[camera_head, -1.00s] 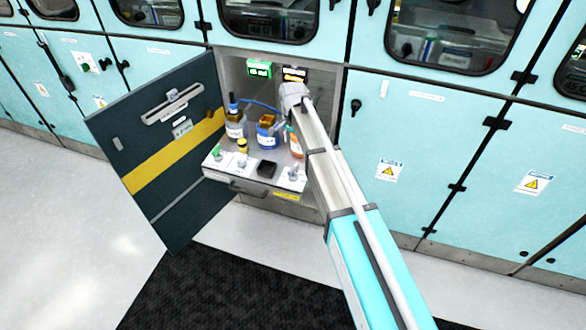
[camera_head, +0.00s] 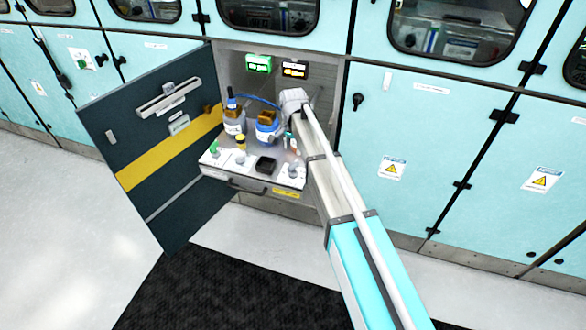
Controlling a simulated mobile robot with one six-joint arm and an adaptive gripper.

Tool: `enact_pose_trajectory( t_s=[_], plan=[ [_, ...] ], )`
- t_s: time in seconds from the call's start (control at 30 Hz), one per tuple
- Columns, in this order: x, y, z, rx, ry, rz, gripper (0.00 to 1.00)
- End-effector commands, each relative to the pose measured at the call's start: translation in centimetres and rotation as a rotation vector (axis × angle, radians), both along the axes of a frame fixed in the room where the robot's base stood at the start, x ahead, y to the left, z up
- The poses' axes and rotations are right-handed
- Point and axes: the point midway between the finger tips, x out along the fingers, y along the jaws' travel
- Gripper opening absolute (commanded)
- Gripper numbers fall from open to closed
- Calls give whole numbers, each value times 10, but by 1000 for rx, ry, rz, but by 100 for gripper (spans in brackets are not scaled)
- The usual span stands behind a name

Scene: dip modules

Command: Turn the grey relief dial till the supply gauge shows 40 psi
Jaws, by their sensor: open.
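The pull-out tray (camera_head: 222,162) of an open cabinet bay carries small knobs along its front. One with a green top (camera_head: 214,149) is at the left, and a pale grey one (camera_head: 293,171) is at the right front; I cannot tell which is the relief dial. On the bay's back wall are a green lit display (camera_head: 258,64) and a dark display with orange figures (camera_head: 295,69). Their text is too small to read, and I cannot tell which is the supply gauge. My arm reaches into the bay from the lower right. My gripper's fingers are hidden beyond its wrist.
Two bottles with blue parts (camera_head: 235,122) (camera_head: 267,129) stand on the tray, with a yellow-capped jar (camera_head: 240,143) and a black square holder (camera_head: 265,165) nearer the front. The dark door (camera_head: 150,130) stands open at left. The floor in front is clear.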

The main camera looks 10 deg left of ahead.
Motion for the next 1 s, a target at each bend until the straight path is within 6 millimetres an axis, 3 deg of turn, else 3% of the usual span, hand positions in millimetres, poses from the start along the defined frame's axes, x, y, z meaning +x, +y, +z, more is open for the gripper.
enact_pose_trajectory(
  t_s=[1.0],
  plan=[
    [0, 0, -77, 0, 0, 0, 57]
  ],
)
